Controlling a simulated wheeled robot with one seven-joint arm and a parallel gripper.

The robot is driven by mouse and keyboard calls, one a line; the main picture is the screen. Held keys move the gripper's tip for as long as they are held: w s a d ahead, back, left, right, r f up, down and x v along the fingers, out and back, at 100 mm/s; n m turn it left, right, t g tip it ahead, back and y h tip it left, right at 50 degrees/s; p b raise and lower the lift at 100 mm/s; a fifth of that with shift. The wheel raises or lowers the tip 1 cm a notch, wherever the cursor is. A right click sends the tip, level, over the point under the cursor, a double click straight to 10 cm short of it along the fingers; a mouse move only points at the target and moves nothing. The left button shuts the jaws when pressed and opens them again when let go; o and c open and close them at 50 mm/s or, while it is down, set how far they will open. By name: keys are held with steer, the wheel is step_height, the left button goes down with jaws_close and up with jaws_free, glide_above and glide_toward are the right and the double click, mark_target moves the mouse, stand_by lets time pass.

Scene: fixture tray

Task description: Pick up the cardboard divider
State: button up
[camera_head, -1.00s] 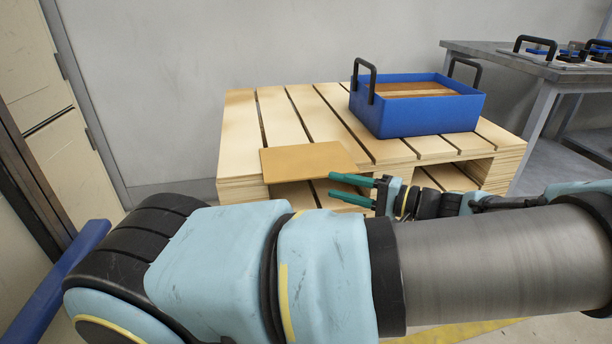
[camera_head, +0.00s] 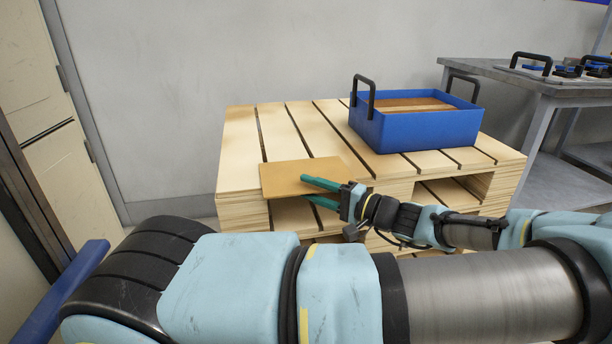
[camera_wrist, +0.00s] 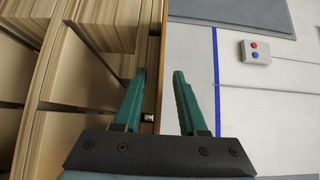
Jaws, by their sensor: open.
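The cardboard divider (camera_head: 290,176) is a flat tan sheet. It lies on the front left part of the wooden pallet and overhangs its front edge. In the wrist view the divider (camera_wrist: 164,40) shows edge-on as a thin tan strip. My gripper (camera_head: 304,188) is open at the overhanging edge, with one green finger over the sheet and the other lower. In the wrist view my gripper (camera_wrist: 161,73) has the strip between its fingers, nearer the left one. A gap shows on the right, and I cannot tell whether the left finger touches it.
The pallet (camera_head: 237,140) has gaps between its slats. A blue crate (camera_head: 430,130) with black handles and wooden contents stands on its back right part. A grey table (camera_head: 500,72) with black-handled items is at the right. The pallet's left part is bare.

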steer(key=shift+w+a, duration=0.2)
steer(key=shift+a, duration=0.05)
steer(key=shift+c, duration=0.3)
jaws_close()
